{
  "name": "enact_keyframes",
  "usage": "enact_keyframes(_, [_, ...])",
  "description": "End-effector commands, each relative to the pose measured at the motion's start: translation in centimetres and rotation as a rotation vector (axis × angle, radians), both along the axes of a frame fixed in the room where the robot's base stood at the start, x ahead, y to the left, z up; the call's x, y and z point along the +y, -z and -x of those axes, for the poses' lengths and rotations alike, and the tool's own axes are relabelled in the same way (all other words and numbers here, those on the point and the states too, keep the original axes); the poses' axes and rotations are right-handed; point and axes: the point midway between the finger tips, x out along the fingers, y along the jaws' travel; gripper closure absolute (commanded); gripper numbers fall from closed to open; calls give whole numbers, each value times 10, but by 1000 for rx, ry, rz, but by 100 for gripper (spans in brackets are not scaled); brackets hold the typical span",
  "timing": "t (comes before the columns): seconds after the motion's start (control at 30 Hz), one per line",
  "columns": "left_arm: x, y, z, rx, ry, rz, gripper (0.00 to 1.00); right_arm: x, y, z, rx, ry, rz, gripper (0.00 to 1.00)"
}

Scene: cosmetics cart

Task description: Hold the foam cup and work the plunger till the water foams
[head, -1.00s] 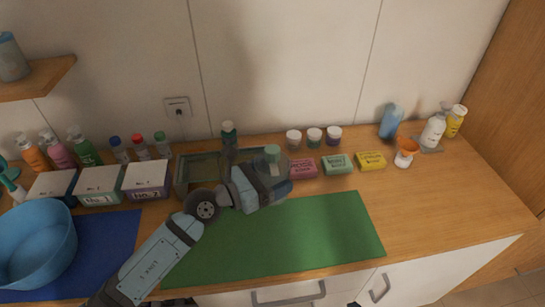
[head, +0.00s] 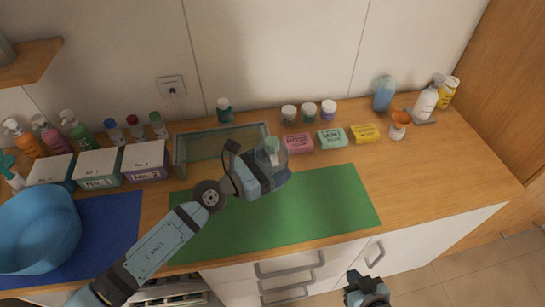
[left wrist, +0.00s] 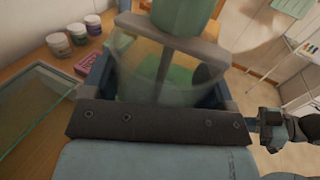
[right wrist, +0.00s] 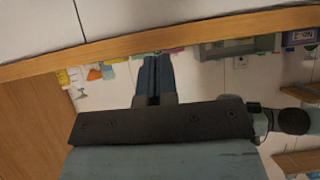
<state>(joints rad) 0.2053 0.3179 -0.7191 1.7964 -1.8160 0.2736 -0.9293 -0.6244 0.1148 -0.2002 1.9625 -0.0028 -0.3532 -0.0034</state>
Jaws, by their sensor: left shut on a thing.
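The foam cup (head: 279,161) is a clear cup with a pale green plunger knob (head: 271,145). My left gripper (head: 268,172) is shut on it and holds it above the back of the green mat, by the tray's front right corner. In the left wrist view the clear cup wall (left wrist: 135,70) sits between the fingers. A grey rod runs down inside from the green knob (left wrist: 185,14). I cannot tell the water level or any foam. My right gripper (head: 366,284) is low at the front, before the cabinet. In the right wrist view its fingers (right wrist: 154,78) are together and empty.
The green mat (head: 320,205) is clear. Behind it are a glass-sided tray (head: 200,150), soap boxes (head: 331,138) and small jars (head: 309,111). Bottles and an orange-topped cup (head: 398,125) stand at right. A blue basin (head: 35,230) and labelled boxes (head: 145,160) are at left.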

Motion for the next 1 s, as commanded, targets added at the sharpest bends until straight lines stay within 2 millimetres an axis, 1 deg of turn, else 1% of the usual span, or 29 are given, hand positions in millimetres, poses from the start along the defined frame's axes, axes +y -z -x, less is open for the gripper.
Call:
enact_keyframes(0.03, [0,12,0,-1,0,1,57,2,12,0,0,-4,1,100])
enact_keyframes(0.2, [0,28,0,-1,1,1,57,8,21,-1,-11,-23,0,100])
enact_keyframes(0.27, [-1,34,0,-1,1,2,57,8,24,-1,-17,-30,2,100])
enact_keyframes(0.47, [0,52,0,-1,1,2,57,7,42,-2,-15,-38,5,100])
enact_keyframes(0.83, [-1,87,0,-1,1,2,57,16,74,-3,-11,-51,-7,100])
enact_keyframes(1.0, [-1,103,0,0,1,2,57,17,89,-3,-13,-52,-7,100])
